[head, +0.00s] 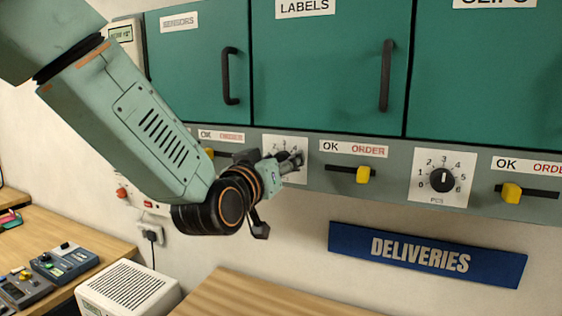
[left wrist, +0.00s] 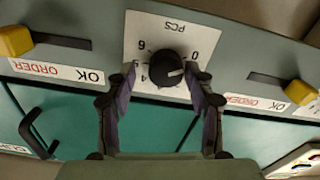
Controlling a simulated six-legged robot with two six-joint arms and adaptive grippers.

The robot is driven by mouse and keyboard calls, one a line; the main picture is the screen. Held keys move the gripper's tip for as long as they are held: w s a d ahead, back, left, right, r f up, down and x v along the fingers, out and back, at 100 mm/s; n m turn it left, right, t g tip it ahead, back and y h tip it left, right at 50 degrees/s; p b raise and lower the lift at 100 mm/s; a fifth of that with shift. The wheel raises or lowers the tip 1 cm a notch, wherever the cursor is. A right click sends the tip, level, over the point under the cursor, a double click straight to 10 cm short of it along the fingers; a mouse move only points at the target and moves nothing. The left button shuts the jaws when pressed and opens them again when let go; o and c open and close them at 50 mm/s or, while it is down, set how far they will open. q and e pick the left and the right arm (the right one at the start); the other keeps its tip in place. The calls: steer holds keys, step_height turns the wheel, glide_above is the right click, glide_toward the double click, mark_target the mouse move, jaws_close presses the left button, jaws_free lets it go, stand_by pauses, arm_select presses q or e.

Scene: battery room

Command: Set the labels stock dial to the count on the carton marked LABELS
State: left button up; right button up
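The labels stock dial is a black knob on a white plate (head: 277,143) under the green door marked LABELS (head: 325,80). In the head view my left gripper (head: 290,162) covers most of it. The left wrist view shows the knob (left wrist: 167,68) upside down, between the two fingers of my left gripper (left wrist: 161,70). The fingers stand apart on either side of it; a gap shows on the left, and contact on the right is unclear. The white pointer mark points right, roughly toward the 0 side; the exact number is unclear. No carton and no right gripper are in view.
A yellow slider (head: 363,175) sits right of the dial, and another dial (head: 442,181) further right. A blue DELIVERIES sign (head: 427,255) hangs below. A wooden top (head: 265,300) and a white vented box (head: 130,287) stand beneath.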

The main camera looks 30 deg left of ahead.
arm_select(q)
steer(key=shift+s+a, duration=0.15)
steer(key=shift+a, duration=0.3)
steer(key=c, duration=0.3)
steer(key=shift+a+f, duration=0.1)
steer(key=shift+c, duration=0.7)
steer(key=shift+d, duration=0.35)
steer(key=c, duration=0.3)
steer(key=shift+a, duration=0.15)
steer(key=shift+c, duration=1.2)
arm_select(e)
steer(key=shift+s+a, duration=0.15)
steer(key=shift+s, duration=0.05)
